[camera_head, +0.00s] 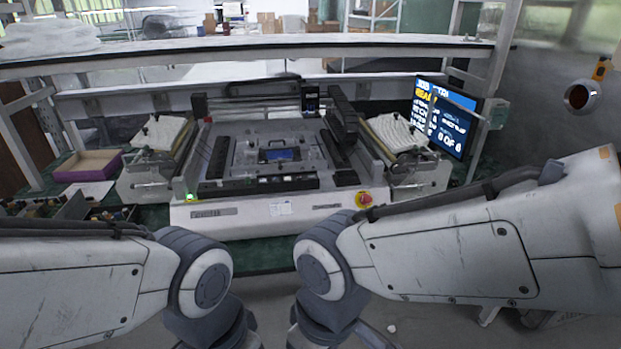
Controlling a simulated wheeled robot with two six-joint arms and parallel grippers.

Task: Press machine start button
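The machine (240,218) stands on the bench in the middle of the head view, with a light grey front panel. A small green lit button (190,196) sits at the left end of that panel.
A monitor (446,117) with text stands at the right. White slanted trays (396,132) flank the machine. An open cardboard box (88,164) and a parts bin (100,212) are at the left. A shelf (250,44) crosses above.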

